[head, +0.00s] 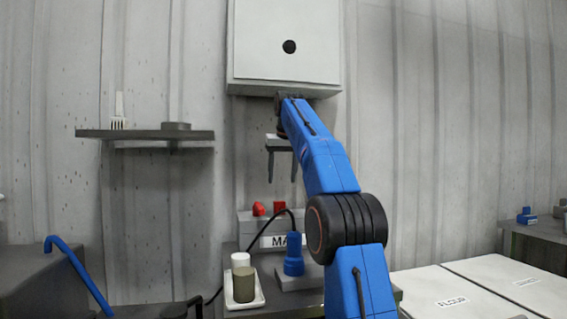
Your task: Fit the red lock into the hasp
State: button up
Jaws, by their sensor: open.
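Two small red objects stand on a grey box (247,224) behind the bench: a left red piece (259,209) and a right red piece (279,206). They are too small to tell which is the lock. I cannot make out a hasp. My gripper (282,177) is open and empty, fingers pointing down, above the red pieces and below the white wall cabinet (287,45). My blue arm hides part of the box and its label, which shows "MA".
A blue plug (294,263) with a black cable stands on the bench. Beside it a white tray (257,301) holds white and olive cylinders. A wall shelf (145,134) is at left. Pale lids, one marked FLOUR (440,290), lie at right.

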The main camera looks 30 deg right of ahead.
jog(key=shift+v, duration=2.7)
